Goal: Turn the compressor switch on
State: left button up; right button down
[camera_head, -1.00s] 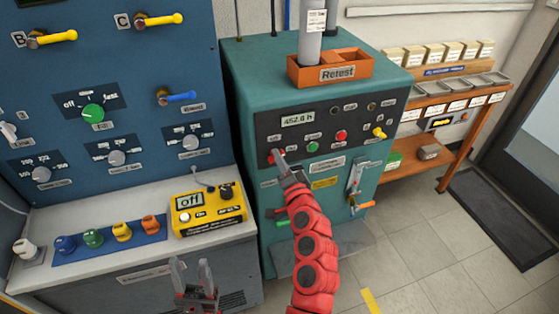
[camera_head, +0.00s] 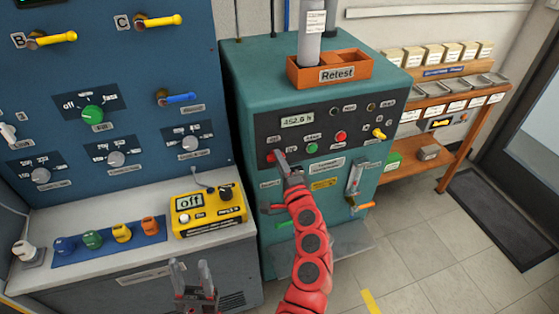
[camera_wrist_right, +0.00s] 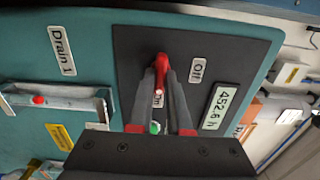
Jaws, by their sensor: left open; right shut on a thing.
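The compressor (camera_head: 240,85) is a teal cabinet with a dark control panel (camera_head: 296,137). Its red switch (camera_head: 270,157) is at the panel's left end; in the right wrist view the red switch lever (camera_wrist_right: 161,65) shows between my fingertips, next to an "Off" label (camera_wrist_right: 195,70). My right gripper (camera_head: 279,158) is shut on this lever; its fingers (camera_wrist_right: 160,80) partly cover another label below it. My left gripper (camera_head: 192,266) is open and empty in front of the grey bench, away from the compressor.
An orange "Retest" tray (camera_head: 338,74) sits on the compressor. A green button (camera_head: 312,147), a red button (camera_head: 341,137) and a yellow lever (camera_head: 379,134) are on the same panel. A yellow meter (camera_head: 208,209) lies on the bench.

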jog(key=c, duration=0.9)
grip_release()
jog(key=shift+o, duration=0.2)
jog(key=shift+s, duration=0.1)
jog(key=p+v, duration=0.4)
jog(key=v, duration=1.3)
jog(key=shift+d, duration=0.1)
